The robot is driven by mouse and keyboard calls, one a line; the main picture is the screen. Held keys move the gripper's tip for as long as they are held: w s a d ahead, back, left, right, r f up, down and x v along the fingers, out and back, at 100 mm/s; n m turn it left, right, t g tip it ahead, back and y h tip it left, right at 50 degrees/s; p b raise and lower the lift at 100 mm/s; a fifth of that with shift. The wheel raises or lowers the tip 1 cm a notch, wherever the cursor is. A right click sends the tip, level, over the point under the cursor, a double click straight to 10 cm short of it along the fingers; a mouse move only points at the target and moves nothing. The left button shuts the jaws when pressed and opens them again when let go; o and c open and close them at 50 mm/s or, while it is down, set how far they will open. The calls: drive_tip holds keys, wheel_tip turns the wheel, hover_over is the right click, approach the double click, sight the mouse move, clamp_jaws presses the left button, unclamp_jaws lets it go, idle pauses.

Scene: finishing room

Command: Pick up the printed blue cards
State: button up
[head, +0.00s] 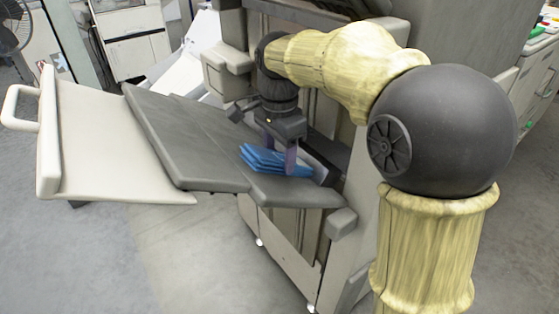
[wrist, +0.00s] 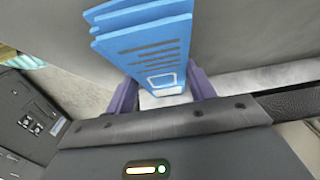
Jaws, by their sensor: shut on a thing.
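The printed blue cards (head: 268,160) form a small stack of several cards over the dark grey output tray (head: 185,145) of a large machine. In the wrist view the blue cards (wrist: 150,50) show dark printed lines and a small white-outlined box. My gripper (head: 278,160) points down at the tray's right part, with its purple fingers on either side of the stack. In the wrist view my gripper (wrist: 163,95) is shut on the near end of the cards. I cannot tell whether the stack still touches the tray.
A pale end panel with a handle (head: 110,140) extends left of the dark tray. The machine's body (head: 225,75) rises behind the tray. A grey knob-like block (head: 341,222) sticks out at the tray's front right. Open grey floor (head: 150,250) lies in front.

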sight(281, 158)
drive_tip(key=shift+w+r+p, duration=0.1)
drive_tip(key=shift+r+p, duration=0.3)
drive_tip(key=shift+r, duration=0.25)
wheel_tip(281, 158, up, 2)
drive_tip(key=shift+d+p, duration=0.1)
drive_tip(key=shift+p, duration=0.4)
drive_tip(key=shift+s+d+r, duration=0.1)
drive_tip(key=shift+s+r, duration=0.15)
drive_tip(key=s+d, duration=0.9)
drive_tip(key=s, duration=0.5)
drive_tip(key=shift+s+d+f+p, duration=0.15)
drive_tip(key=shift+s+d+p, duration=0.2)
drive_tip(key=shift+p, duration=0.05)
